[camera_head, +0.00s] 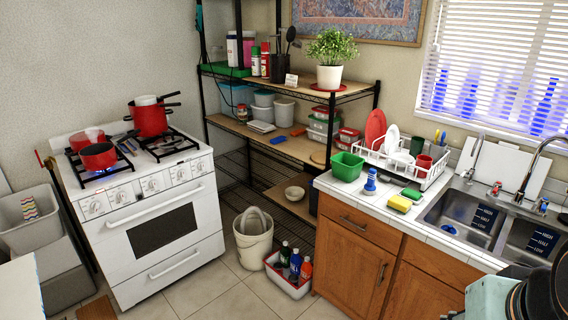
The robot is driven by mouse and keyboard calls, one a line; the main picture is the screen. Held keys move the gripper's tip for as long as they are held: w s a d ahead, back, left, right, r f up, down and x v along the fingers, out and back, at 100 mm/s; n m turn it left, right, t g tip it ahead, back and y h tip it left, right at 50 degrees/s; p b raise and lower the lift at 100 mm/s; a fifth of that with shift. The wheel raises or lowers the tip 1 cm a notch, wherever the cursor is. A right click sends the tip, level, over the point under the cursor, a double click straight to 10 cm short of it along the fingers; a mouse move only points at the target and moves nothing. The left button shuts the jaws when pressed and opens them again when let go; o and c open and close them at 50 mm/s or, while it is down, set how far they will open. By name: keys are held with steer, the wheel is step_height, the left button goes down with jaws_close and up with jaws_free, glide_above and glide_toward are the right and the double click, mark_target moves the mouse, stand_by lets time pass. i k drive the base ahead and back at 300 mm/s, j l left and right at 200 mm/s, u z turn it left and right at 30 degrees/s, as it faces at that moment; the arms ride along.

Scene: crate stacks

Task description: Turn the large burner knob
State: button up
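The white stove (155,240) stands at the left, with a row of several round knobs along its front panel. The leftmost knob (96,206) and another knob (120,196) are on the left half. A middle knob (151,185) and the right-hand knobs (178,174) follow. I cannot tell which one is the large burner knob. Red pans (98,156) sit on the left burners, with a blue glow like a flame below the front one. A red pot (150,118) sits on the right grate. My gripper's fingers are not visible; only part of my arm shows at the lower right.
A beige bin (252,250) and a red-and-white crate of bottles (286,278) stand on the floor right of the stove. Grey bins (28,226) stand at its left. A counter with wooden cabinets (355,262) fills the right. Tiled floor (205,292) before the stove is clear.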

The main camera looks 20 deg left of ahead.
mark_target(95, 205)
steer(key=z, duration=2.6)
steer(key=k+j+z, duration=0.1)
steer(key=z, duration=1.1)
steer(key=k+j, duration=0.15)
steer(key=k, duration=0.35)
steer(key=k+j, duration=0.2)
steer(key=k, duration=0.3)
steer(key=k+j, duration=0.15)
steer(key=k, duration=0.3)
steer(key=k+j+u, duration=0.15)
steer(key=k, duration=0.2)
steer(key=k+j+u, duration=0.2)
steer(key=k, duration=0.2)
steer(key=k+u, duration=0.15)
steer(key=u, duration=0.2)
steer(key=k+l+u, duration=0.1)
steer(key=u, duration=0.25)
steer(key=k+u, duration=0.2)
steer(key=u, duration=0.15)
steer(key=k+u, duration=0.1)
steer(key=u, duration=0.75)
steer(key=k+u, duration=0.15)
steer(key=u, duration=0.25)
steer(key=i+j, duration=0.05)
